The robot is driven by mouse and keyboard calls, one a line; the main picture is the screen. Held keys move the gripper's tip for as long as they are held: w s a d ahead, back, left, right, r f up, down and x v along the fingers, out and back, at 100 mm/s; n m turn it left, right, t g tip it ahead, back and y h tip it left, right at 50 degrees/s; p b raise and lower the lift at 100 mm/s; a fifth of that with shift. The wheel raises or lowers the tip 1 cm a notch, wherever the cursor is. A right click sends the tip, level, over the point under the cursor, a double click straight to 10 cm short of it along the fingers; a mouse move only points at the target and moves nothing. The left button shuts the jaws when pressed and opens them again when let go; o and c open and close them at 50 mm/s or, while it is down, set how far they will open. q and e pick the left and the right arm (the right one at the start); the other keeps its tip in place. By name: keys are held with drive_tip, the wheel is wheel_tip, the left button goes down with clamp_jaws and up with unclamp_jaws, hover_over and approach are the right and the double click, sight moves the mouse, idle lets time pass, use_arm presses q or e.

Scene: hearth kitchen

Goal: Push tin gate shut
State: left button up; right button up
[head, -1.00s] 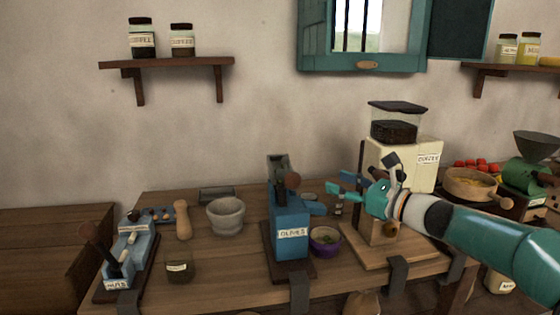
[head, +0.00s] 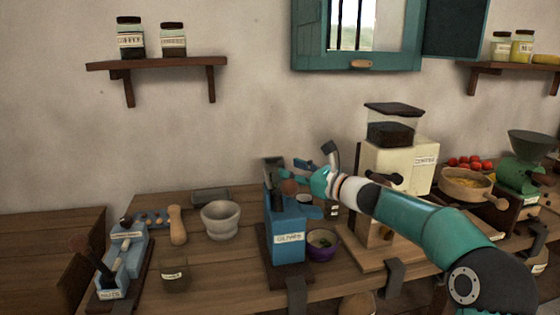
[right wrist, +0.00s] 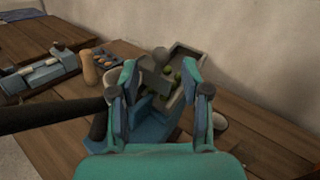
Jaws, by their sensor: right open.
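The blue olive machine (head: 287,225) with an OLIVES label stands on the bench in the head view. A grey hopper (head: 273,165) tops it, and the right wrist view shows green olives in this hopper (right wrist: 186,62). A grey plate-like part (right wrist: 150,82) at the hopper's near end may be the tin gate, but I cannot be sure, nor tell how far it is open. My right gripper (head: 297,172) is at the machine's top, beside the hopper. In the right wrist view its open fingers (right wrist: 160,78) frame the hopper's near end; contact is unclear. My left gripper is out of view.
A purple bowl (head: 322,244) sits just right of the machine, and the cream coffee grinder (head: 402,165) stands further right, close behind my arm. A stone mortar (head: 220,220) and a wooden pestle (head: 177,225) are to the left. A blue nut machine (head: 122,250) stands far left.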

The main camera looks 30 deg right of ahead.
sight(283, 165)
drive_tip(key=shift+p+x, duration=0.65)
drive_tip(key=shift+x, duration=1.95)
clamp_jaws()
